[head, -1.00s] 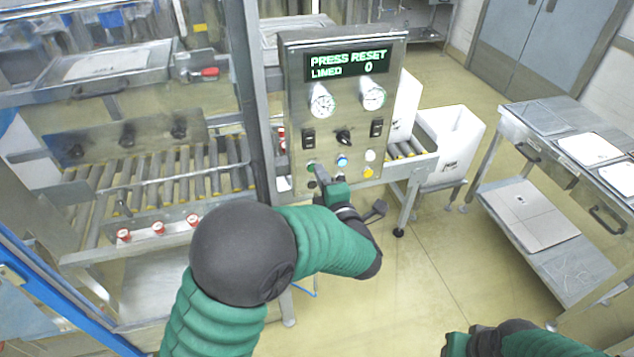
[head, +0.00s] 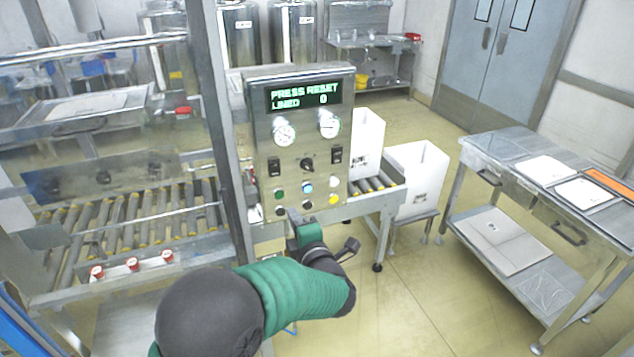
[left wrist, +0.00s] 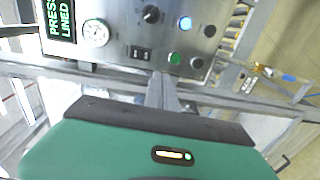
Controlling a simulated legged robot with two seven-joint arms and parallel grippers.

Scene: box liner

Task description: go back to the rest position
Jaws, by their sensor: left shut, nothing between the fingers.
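My left gripper (head: 293,216) is shut and empty. It is in front of the lower edge of the grey control panel (head: 262,150), below the row of buttons; whether it touches the panel I cannot tell. In the left wrist view the shut fingers (left wrist: 162,88) point at the panel's lower edge, with a gap to the lit blue button (left wrist: 185,23) and the green button (left wrist: 175,58). The panel's display (head: 306,96) reads "PRESS RESET" and "LINED 0". My right gripper is not in view.
A roller conveyor (head: 130,225) behind a metal frame is on the left. White boxes (head: 418,180) stand right of the panel. A steel table (head: 500,150) with white sheets and a lower shelf is at the right. The floor between panel and table is clear.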

